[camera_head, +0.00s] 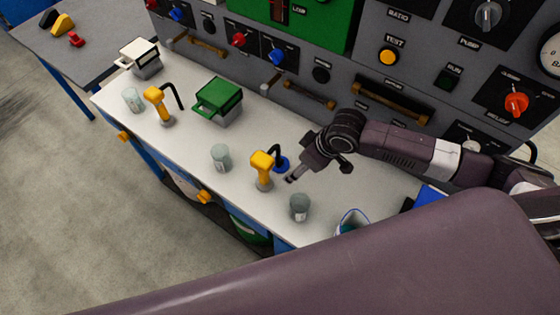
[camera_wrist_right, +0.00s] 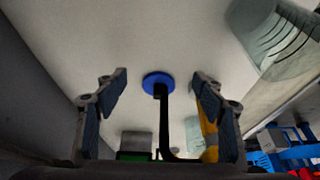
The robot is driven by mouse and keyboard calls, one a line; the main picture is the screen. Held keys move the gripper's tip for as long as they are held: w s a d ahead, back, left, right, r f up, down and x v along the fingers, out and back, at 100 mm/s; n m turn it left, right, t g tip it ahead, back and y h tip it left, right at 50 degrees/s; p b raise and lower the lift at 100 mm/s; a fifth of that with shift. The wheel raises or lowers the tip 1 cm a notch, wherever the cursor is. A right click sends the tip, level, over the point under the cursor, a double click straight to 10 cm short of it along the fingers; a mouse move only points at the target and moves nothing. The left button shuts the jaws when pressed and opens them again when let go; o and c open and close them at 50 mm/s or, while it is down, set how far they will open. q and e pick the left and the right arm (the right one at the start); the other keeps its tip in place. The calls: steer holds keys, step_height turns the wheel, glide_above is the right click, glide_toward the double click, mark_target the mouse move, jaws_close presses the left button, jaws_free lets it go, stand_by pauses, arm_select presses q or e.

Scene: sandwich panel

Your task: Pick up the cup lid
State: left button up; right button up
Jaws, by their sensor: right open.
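A small blue disc (camera_head: 282,164), which looks like the cup lid, is beside the yellow-handled stand (camera_head: 263,170) on the white worktop. In the right wrist view the blue disc (camera_wrist_right: 158,79) shows between my fingertips, with a black bent rod (camera_wrist_right: 163,125) in front of it, leading towards a yellow part. Whether rod and disc are joined, I cannot tell. My right gripper (camera_head: 294,172) is open and empty, pointing down-left close to the disc. No contact with the disc shows. My left gripper is not in view.
Clear cups stand nearby: one in front (camera_head: 299,207), one to the left (camera_head: 220,157), one farther left (camera_head: 133,100). The control panel (camera_head: 400,60) rises behind the worktop (camera_head: 185,150).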

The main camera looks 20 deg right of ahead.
mark_target(282, 161)
steer(key=shift+w+a, duration=0.45)
steer(key=shift+w, duration=0.25)
steer(key=shift+w+a+r+p, duration=0.15)
steer(key=shift+w+a+p, duration=0.35)
steer(key=shift+w+a, duration=0.45)
steer(key=shift+x, duration=1.2)
steer(key=shift+w+f, duration=0.25)
steer(key=shift+f, duration=0.2)
steer(key=shift+c, duration=0.4)
steer(key=c, duration=0.9)
steer(key=shift+c, duration=0.2)
